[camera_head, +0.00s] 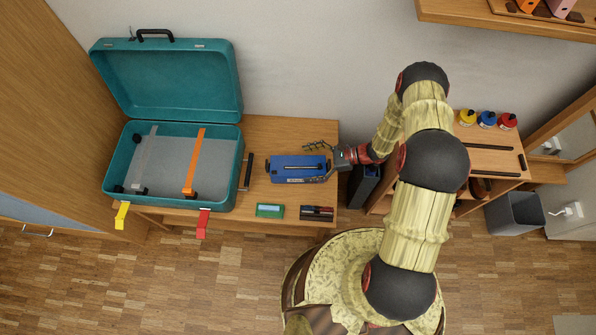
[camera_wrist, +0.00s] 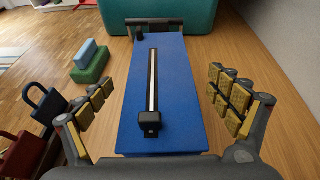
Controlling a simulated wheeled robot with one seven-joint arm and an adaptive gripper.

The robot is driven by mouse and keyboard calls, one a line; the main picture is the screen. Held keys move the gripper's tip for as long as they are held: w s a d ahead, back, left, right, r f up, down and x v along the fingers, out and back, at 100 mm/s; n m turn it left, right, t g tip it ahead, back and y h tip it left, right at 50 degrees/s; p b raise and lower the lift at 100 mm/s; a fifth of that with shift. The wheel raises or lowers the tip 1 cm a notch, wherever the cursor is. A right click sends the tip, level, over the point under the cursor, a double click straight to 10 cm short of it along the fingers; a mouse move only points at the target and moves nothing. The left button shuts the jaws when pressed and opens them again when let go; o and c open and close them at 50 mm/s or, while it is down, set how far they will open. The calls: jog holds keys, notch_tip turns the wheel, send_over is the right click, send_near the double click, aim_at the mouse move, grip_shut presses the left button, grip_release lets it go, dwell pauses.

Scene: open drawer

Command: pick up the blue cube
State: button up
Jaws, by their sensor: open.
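The only blue block by my gripper is a flat, long blue box (camera_head: 291,169), not a clear cube. It lies on the wooden table right of the teal suitcase, with a dark slotted slider along its top. In the wrist view the blue box (camera_wrist: 185,100) fills the middle and runs lengthwise away from me. My gripper (camera_head: 316,163) reaches in from the right at its right end.
The open teal suitcase (camera_head: 112,165) stands just beyond the box's far end. A black upright object (camera_head: 363,186) stands right of the table. Bare wood flanks the box.

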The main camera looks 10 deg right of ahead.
aim_at(298, 169)
jog(key=shift+x, duration=1.2)
jog(key=c, duration=0.3)
jog(key=c, duration=1.7)
